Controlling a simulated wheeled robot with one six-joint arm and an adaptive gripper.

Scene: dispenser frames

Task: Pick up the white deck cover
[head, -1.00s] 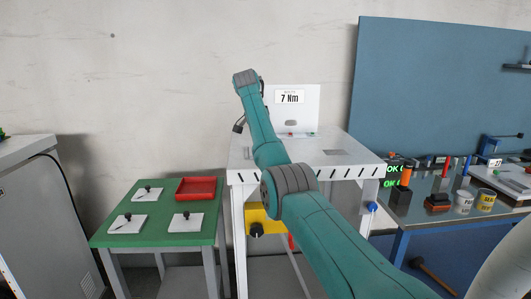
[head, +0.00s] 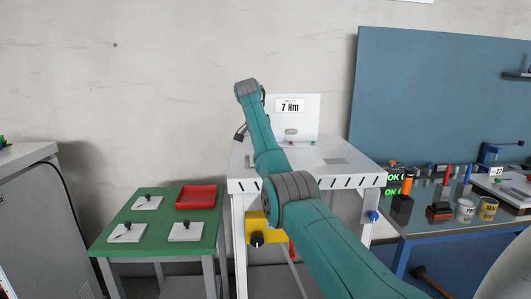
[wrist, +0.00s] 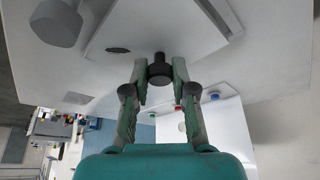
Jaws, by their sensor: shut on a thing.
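The white deck cover (wrist: 165,32) is a flat white panel with a black knob (wrist: 159,73) and a dark oval mark, in the wrist view. My gripper (wrist: 160,80) has its two fingers closed on the knob from either side. One edge of the panel runs beside a pale strip or gap at the upper right. I cannot tell whether the panel is seated or raised. In the head view my arm hides the cover and most of the gripper above the white station (head: 345,175).
A green table (head: 150,256) at left carries several white plates with black knobs and a red tray (head: 196,197). A panel reading 7 Nm (head: 291,120) stands behind the station. A blue-framed bench (head: 440,228) with cups and tools is at right. A grey block (wrist: 57,23) is near the gripper.

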